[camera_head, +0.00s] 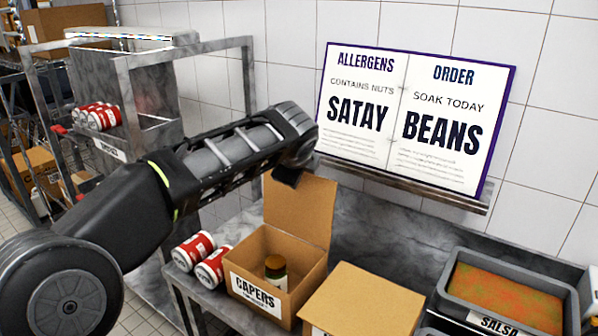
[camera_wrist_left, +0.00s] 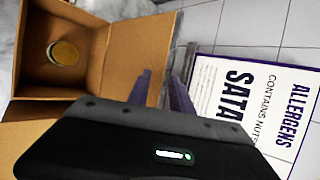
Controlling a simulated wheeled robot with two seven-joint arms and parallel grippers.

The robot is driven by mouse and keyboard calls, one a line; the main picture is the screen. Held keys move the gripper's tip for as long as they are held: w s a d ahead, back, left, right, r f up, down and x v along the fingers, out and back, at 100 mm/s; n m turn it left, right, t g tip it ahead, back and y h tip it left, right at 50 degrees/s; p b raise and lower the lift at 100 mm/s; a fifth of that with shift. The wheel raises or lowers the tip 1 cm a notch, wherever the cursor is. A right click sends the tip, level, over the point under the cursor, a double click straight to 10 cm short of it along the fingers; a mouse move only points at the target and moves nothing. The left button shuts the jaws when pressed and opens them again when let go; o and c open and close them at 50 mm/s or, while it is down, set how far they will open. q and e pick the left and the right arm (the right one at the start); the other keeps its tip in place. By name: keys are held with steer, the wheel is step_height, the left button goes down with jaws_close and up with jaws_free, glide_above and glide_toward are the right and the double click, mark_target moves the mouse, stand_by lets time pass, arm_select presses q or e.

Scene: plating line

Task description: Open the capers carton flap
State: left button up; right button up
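The capers carton (camera_head: 262,293) is a brown box with a white CAPERS label on its front, standing on the metal counter. Its flap (camera_head: 300,210) stands up at the back edge, so the top is open. A small jar (camera_head: 276,270) shows inside; the carton's inside (camera_wrist_left: 38,75) and the jar's lid (camera_wrist_left: 64,53) also show in the left wrist view. My left gripper (camera_wrist_left: 163,90) is beside the raised flap (camera_wrist_left: 128,50), its two purple fingers apart with nothing seen between them. In the head view its fingertips are hidden. My right gripper is out of view.
A second, closed carton (camera_head: 365,300) stands right of the capers carton. Red cans (camera_head: 193,250) lie to the left. A grey salsa tray (camera_head: 450,275) is at right. An open sign book (camera_head: 410,120) stands on a ledge behind, close to my left wrist.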

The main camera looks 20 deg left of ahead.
arm_select(q)
steer(key=b+v, duration=0.1)
steer(key=v, duration=0.5)
steer(key=shift+s, duration=0.1)
stand_by(0.3)
